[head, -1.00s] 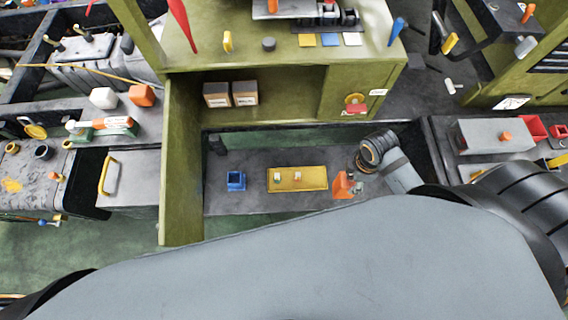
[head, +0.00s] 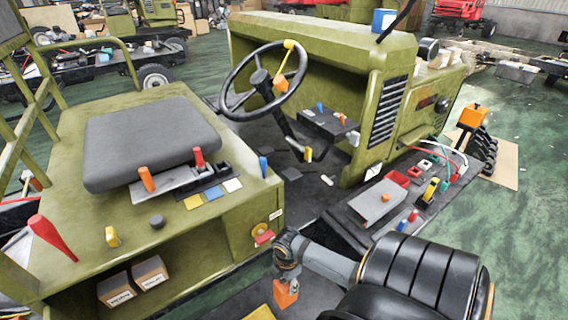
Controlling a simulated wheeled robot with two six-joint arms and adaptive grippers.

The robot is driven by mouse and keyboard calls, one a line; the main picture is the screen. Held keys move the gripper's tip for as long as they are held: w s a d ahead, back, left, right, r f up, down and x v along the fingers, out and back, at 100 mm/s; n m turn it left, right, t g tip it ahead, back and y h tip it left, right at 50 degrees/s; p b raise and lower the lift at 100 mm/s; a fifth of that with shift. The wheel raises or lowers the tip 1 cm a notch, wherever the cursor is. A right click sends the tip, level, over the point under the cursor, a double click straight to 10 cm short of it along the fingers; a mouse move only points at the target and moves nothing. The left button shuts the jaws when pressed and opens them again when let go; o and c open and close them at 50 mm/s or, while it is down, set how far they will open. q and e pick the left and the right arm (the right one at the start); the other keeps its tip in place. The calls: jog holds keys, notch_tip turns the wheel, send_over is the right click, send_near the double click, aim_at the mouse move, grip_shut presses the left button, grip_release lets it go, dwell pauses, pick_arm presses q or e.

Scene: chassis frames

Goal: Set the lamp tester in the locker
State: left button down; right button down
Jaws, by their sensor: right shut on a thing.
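An orange block-like piece (head: 286,294), which I take to be the lamp tester, hangs from my right gripper (head: 287,273) at the lower middle of the head view. The gripper is shut on it, with the piece pointing down. The locker appears to be the open olive-green compartment (head: 196,262) under the seat, to the left of the gripper. My left gripper is out of view.
Two small cartons (head: 133,284) stand inside the compartment. A seat (head: 145,142) and steering wheel (head: 262,80) rise above and behind it. A yellow tray edge (head: 262,312) shows below.

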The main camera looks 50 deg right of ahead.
notch_tip(320, 180, down, 7)
jog(key=w+d, duration=0.2)
jog(key=shift+w+f, duration=0.15)
jog(key=shift+w, duration=0.2)
jog(key=shift+f+b, duration=0.15)
jog(key=shift+b, duration=0.2)
jog(key=c, duration=0.5)
grip_release()
